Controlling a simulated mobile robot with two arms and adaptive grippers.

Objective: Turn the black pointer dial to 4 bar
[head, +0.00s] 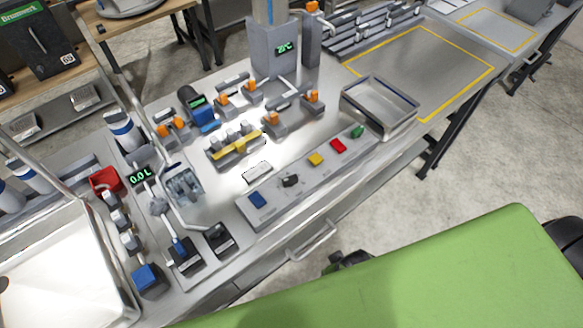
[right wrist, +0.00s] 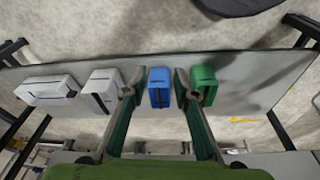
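A small black dial (head: 290,181) sits on the sloped grey control panel (head: 275,205) along the front of the bench in the head view. It looks like the pointer dial, but its pointer direction and any bar marks are too small to read. My right gripper (right wrist: 158,92) is open and empty in the right wrist view, its two fingers spread apart. It is away from the dial, which is not in that view. I do not see my left gripper in either view.
Blue, yellow, red and green buttons (head: 338,146) line the same panel. An empty metal tray (head: 378,118) stands behind its right end. A sink (head: 60,265) lies at left. The right wrist view shows a grey surface with a blue box (right wrist: 159,78) and a green box (right wrist: 205,80).

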